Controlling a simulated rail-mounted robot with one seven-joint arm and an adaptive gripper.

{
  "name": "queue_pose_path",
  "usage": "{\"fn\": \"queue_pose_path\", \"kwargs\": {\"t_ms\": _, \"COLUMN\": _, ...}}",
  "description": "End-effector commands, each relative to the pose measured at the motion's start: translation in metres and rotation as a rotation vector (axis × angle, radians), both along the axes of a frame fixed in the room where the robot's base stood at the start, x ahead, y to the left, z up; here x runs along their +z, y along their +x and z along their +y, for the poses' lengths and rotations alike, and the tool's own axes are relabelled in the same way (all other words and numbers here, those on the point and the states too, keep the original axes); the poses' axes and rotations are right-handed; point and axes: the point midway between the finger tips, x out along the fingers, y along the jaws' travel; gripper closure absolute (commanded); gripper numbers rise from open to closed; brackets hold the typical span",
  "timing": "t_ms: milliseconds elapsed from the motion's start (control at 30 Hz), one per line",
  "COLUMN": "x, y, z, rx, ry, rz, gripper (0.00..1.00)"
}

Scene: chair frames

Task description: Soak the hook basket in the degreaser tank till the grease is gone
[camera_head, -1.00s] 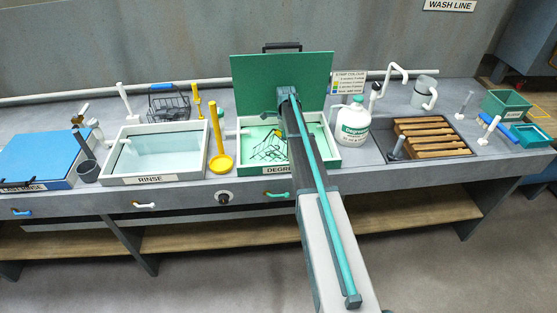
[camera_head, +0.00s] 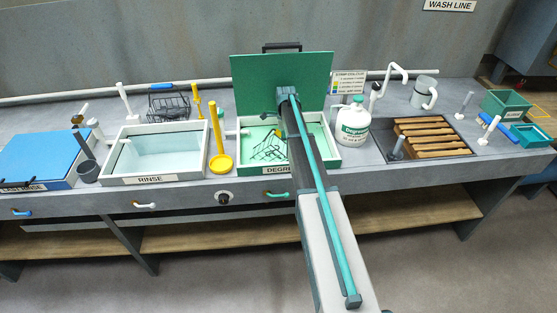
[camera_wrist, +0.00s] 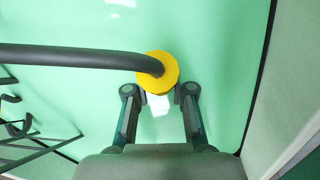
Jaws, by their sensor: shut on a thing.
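The hook basket (camera_head: 262,152) is a dark wire frame inside the degreaser tank (camera_head: 350,155), which has pale green liquid and a white rim. Its lower part looks to be in the liquid, but how deep is hard to tell. The tank's green lid (camera_head: 265,78) stands open behind it. In the wrist view, the basket's dark bar (camera_wrist: 80,57) ends in a yellow grip (camera_wrist: 157,66). My gripper (camera_wrist: 160,94) is shut on this grip, over the green liquid. My arm hides part of the tank in the head view. I cannot make out grease on the wires.
A second dark wire basket (camera_head: 170,104) stands behind. A white degreaser jug (camera_head: 354,122) and a slatted sink (camera_head: 432,138) are on the right.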

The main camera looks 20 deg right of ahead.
Motion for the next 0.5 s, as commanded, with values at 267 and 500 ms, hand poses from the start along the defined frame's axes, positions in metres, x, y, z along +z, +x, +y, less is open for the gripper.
{"fn": "queue_pose_path", "kwargs": {"t_ms": 267, "x": 0.0001, "y": -0.0004, "z": -0.0015, "rx": -0.001, "ry": 0.001, "rz": -0.001, "gripper": 1.0}}
{"fn": "queue_pose_path", "kwargs": {"t_ms": 500, "x": 0.0001, "y": -0.0021, "z": -0.008, "rx": -0.001, "ry": 0.0, "rz": 0.0, "gripper": 1.0}}
